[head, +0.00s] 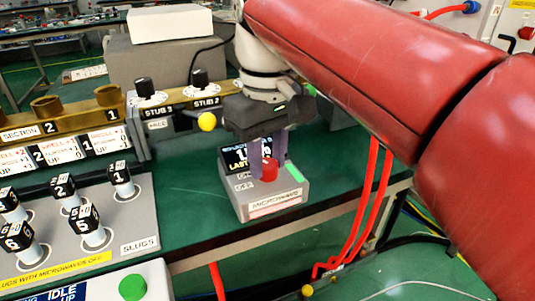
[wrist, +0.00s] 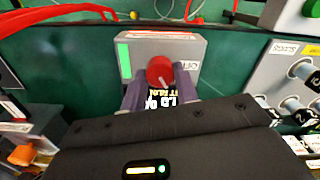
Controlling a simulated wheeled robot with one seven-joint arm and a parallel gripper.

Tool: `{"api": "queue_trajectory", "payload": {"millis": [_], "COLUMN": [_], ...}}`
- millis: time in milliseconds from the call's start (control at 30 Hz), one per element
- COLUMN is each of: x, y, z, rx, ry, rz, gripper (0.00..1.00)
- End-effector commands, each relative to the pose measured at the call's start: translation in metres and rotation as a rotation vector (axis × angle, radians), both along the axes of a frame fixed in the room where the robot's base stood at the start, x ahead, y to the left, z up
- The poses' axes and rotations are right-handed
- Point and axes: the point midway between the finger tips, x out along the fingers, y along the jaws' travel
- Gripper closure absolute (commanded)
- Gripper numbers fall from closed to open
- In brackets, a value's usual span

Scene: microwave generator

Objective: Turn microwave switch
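An "OFF" label (wrist: 188,66) lies right of the knob there, and a lit green strip (wrist: 124,60) is at the left. My gripper (head: 267,160) points down over the box. Its two purple-grey fingers (wrist: 160,78) stand apart, one on each side of the knob. Whether they touch it is unclear.
A dark display (head: 234,158) is at the back of the box, partly hidden by my gripper. The stub tuner with black knobs (head: 200,80) and a yellow ball (head: 207,122) is close on the left. A slugs tray (head: 125,215) lies front left. Red cables (head: 370,200) hang at the right bench edge.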

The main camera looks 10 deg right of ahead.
Motion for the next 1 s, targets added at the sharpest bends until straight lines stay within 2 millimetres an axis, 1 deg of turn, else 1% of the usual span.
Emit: {"api": "queue_trajectory", "payload": {"millis": [33, 67, 267, 467, 667, 1000], "x": [0.0000, 0.0000, -0.0001, -0.0004, -0.0004, -0.0003], "y": [0.0000, 0.0000, -0.0001, -0.0001, 0.0000, 0.0001], "z": [0.0001, 0.0001, 0.0005, 0.0014, 0.0022, 0.0008], "rx": [0.000, 0.000, 0.000, -0.001, -0.001, 0.000], "ry": [0.000, 0.000, 0.000, 0.002, 0.001, 0.000], "rz": [0.000, 0.000, 0.013, 0.083, 0.225, 0.546], "gripper": [0.90, 0.93, 0.93, 0.93, 0.93, 0.93]}}
